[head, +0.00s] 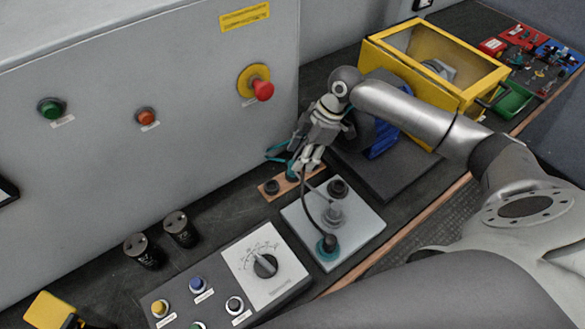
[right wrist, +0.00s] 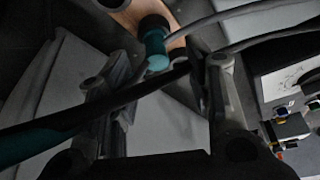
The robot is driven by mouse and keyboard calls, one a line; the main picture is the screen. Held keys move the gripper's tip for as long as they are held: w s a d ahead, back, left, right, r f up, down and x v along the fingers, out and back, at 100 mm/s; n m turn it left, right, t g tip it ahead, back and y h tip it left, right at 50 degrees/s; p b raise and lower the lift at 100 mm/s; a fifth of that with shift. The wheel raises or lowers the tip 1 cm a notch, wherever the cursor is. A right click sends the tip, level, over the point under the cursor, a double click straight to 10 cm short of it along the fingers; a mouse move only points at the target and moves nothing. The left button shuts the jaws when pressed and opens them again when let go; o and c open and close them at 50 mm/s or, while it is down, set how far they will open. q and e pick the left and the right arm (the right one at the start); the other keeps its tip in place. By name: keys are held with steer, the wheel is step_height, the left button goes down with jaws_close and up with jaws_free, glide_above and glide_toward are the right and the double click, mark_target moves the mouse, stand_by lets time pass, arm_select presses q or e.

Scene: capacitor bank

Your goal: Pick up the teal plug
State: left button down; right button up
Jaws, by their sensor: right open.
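A small teal plug (head: 291,175) is on the tan strip (head: 270,189) beside the cabinet, partly hidden by my right gripper (head: 311,158). In the right wrist view, the teal plug (right wrist: 155,45) shows beyond the fingers of my right gripper (right wrist: 165,78), which are apart. No hold on the plug is visible. A dark cable crosses in front of the fingers, with a teal part (right wrist: 22,143) at its left end. My left gripper is not in view.
The grey cabinet (head: 150,110) walls off the left, its red button (head: 263,90) sticking out. Two black cylinders (head: 180,230) and a control box (head: 265,266) stand left of the plate. A yellow-framed case (head: 476,68) is behind my right arm.

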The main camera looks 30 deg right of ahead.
mark_target(293, 163)
steer(key=x, duration=0.5)
steer(key=shift+w+a+f+p, duration=0.1)
steer(key=shift+w+a+p, duration=0.1)
steer(key=shift+w+p, duration=0.15)
steer(key=shift+s, duration=0.1)
steer(key=shift+c, duration=0.3)
jaws_close()
